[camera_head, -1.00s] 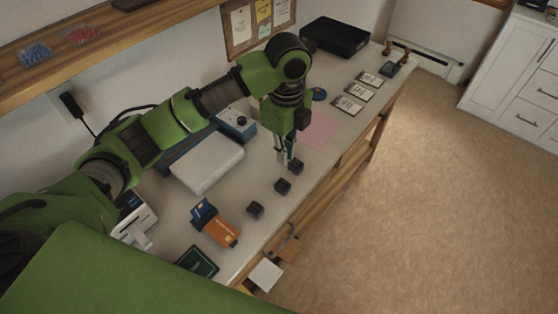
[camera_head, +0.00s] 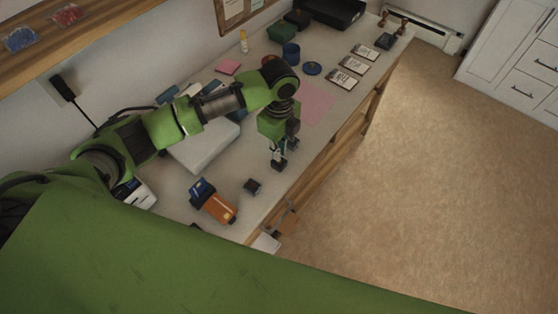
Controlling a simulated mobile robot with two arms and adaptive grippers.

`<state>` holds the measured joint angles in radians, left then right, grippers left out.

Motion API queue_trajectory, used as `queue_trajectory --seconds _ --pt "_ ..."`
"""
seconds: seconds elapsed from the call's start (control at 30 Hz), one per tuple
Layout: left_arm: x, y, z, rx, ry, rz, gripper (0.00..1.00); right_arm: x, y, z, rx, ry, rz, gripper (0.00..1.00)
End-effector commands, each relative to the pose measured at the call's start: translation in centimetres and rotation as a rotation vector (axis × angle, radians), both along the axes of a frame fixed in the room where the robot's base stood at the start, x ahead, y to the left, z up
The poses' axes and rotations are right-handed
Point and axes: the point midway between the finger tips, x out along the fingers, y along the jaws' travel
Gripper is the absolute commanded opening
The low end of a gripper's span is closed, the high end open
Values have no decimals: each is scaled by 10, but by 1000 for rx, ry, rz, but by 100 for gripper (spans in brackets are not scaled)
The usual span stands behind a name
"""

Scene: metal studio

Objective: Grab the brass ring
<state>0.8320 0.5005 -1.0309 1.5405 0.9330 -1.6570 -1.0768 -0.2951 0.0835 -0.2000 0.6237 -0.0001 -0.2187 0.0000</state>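I cannot make out a brass ring in this view. Small dark boxes stand along the table's (camera_head: 262,205) front side. One dark box (camera_head: 252,186) is clear of the arm, and another dark box (camera_head: 279,164) is right below my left gripper (camera_head: 277,156). A further dark shape (camera_head: 293,140) shows just beside the gripper, partly hidden by it. My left gripper points down at the middle box. Its fingers are too small and dark to tell whether they are open, touch the box or hold anything. My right gripper is not in view.
A white flat case (camera_head: 204,150) lies behind the boxes, partly under my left arm. Open floor is at right.

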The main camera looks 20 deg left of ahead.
Motion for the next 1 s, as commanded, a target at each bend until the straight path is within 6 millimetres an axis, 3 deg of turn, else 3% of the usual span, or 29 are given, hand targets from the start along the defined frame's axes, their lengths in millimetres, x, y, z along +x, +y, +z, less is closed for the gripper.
queue_trajectory --seconds 0.23,0.43,0.5,1.0 --pt "0 0 -25 0 -1 0 8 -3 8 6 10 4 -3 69" --pt "0 0 -26 -1 -2 0 8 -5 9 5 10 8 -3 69" --pt "0 0 -26 0 -2 0 0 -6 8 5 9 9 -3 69" --pt "1 0 -20 0 -3 0 0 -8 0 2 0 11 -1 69"
